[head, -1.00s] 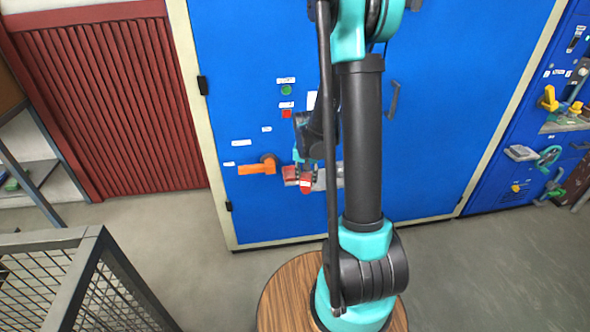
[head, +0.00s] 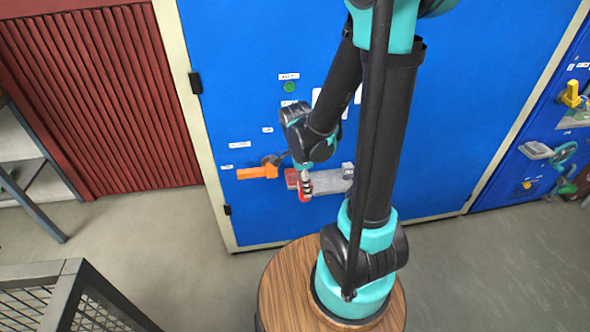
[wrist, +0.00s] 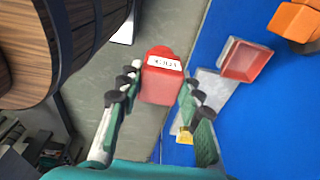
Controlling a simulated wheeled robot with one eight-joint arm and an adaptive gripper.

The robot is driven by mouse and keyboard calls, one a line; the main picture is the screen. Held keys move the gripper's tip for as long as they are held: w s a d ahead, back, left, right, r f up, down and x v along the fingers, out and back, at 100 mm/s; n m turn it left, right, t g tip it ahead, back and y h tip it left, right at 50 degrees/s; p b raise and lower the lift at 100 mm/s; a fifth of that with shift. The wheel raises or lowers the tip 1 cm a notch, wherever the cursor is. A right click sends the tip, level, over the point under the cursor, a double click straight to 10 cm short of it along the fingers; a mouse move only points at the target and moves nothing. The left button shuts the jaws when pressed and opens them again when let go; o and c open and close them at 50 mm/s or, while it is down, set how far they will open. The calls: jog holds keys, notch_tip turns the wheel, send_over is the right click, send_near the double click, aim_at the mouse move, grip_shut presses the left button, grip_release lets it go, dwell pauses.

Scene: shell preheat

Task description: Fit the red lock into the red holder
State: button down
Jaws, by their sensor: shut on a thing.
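My gripper (wrist: 158,95) is shut on the red lock (wrist: 162,76), a red block with a white label, held between the fingertips. In the wrist view the lock is apart from the red holder (wrist: 244,61), an open red box on a grey bracket (wrist: 214,93) to its right. In the head view my gripper (head: 305,184) is in front of the blue cabinet, close to the red holder (head: 291,178). The lock is mostly hidden there by the fingers.
An orange handle (head: 257,172) is left of the holder on the blue cabinet (head: 260,110). A round wooden top (head: 290,290) lies below my arm. A metal mesh frame (head: 75,290) stands at lower left. The floor before the cabinet is clear.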

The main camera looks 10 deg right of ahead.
jog(key=w, duration=1.6)
jog(key=shift+w+f, duration=0.15)
jog(key=shift+f, duration=1.4)
jog(key=shift+w+f, duration=0.15)
jog(key=shift+f, duration=1.35)
jog(key=shift+w+f, duration=0.2)
jog(key=shift+f, duration=0.3)
jog(key=shift+f, duration=0.25)
jog(key=c, duration=1)
grip_release()
